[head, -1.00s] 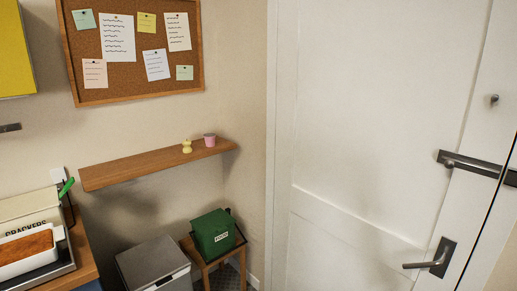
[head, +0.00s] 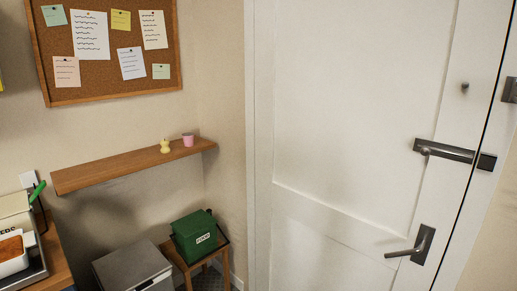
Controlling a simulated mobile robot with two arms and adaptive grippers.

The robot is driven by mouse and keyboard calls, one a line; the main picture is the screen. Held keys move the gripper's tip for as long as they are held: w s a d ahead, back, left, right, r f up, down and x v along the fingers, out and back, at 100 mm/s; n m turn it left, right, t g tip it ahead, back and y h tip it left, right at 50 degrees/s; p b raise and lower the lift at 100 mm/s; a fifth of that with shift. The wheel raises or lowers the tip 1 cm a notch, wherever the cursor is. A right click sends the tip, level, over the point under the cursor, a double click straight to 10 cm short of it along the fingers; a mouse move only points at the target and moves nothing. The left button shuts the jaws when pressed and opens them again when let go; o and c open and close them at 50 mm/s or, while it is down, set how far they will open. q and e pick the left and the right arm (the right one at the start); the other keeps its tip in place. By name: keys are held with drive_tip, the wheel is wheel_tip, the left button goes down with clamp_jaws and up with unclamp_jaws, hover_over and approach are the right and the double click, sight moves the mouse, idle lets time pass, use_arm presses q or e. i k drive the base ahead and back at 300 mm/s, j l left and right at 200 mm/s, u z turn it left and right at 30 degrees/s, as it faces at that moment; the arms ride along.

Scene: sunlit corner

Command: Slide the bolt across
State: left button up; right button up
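A dark metal bolt (head: 448,152) is mounted on the white door (head: 350,110) at the right of the head view. Its small knob (head: 425,151) stands near the left end of its plate. A dark keeper (head: 487,162) sits at the bolt's right end, beside the dark gap at the door's edge; at this size I cannot tell whether the bar enters it. A lever handle (head: 415,246) is lower on the door. Neither of my grippers shows in the view.
A wooden shelf (head: 120,172) with a yellow figure (head: 165,146) and a pink cup (head: 188,140) is on the left wall. Below stand a grey bin (head: 130,268) and a green box (head: 194,237) on a stool. The space before the door looks clear.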

sight(425, 150)
drive_tip(key=z, duration=1.3)
